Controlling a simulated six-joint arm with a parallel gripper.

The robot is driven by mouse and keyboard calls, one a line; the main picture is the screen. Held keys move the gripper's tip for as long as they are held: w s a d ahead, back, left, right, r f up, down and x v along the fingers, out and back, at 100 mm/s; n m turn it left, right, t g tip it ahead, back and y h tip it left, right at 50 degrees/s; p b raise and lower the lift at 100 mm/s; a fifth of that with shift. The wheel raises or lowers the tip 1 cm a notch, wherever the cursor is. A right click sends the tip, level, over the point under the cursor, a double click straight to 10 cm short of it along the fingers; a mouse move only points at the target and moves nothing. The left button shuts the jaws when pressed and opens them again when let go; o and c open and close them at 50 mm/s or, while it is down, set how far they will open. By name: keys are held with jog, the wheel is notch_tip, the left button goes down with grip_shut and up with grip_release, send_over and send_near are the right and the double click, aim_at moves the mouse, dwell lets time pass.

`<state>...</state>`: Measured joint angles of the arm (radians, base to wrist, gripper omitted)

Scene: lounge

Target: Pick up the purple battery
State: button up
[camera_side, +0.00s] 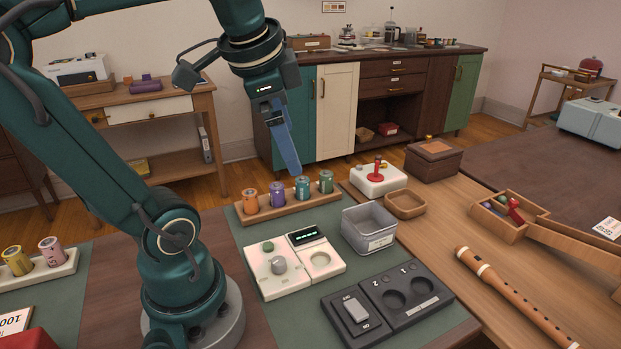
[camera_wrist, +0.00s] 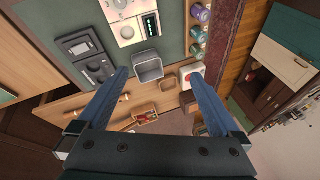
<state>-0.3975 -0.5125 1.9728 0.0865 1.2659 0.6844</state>
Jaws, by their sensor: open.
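The purple battery (camera_side: 277,194) stands upright in a wooden rack (camera_side: 262,217), between an orange battery (camera_side: 250,200) on its left and a teal one (camera_side: 302,188) on its right. A green battery (camera_side: 326,181) stands at the rack's right end. In the wrist view the purple battery (camera_wrist: 201,12) shows at the top edge, right of centre. My gripper (camera_side: 296,170) is above the rack, its blue fingers pointing down near the teal battery. In the wrist view its fingers (camera_wrist: 158,76) are spread wide with nothing between them.
In front of the rack are a white device with a knob (camera_side: 280,287) and a grey bin (camera_side: 347,234). A joystick box (camera_side: 378,189) stands right of the rack. A black two-part panel (camera_side: 402,295) is nearer the front. A flute (camera_side: 510,295) lies at right.

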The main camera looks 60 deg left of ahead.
jog(key=s+d+f+n+t+h, duration=0.1)
jog(key=s+d+f+n+h, duration=0.1)
jog(key=d+f, duration=0.5)
jog(key=shift+s+d+f+h, duration=0.2)
jog(key=shift+s+d+h, duration=0.1)
jog(key=shift+d, duration=0.8)
jog(key=shift+w+n+t, duration=0.15)
jog(key=shift+n+t, duration=0.15)
jog(key=shift+n, duration=0.3)
jog(key=c, duration=0.4)
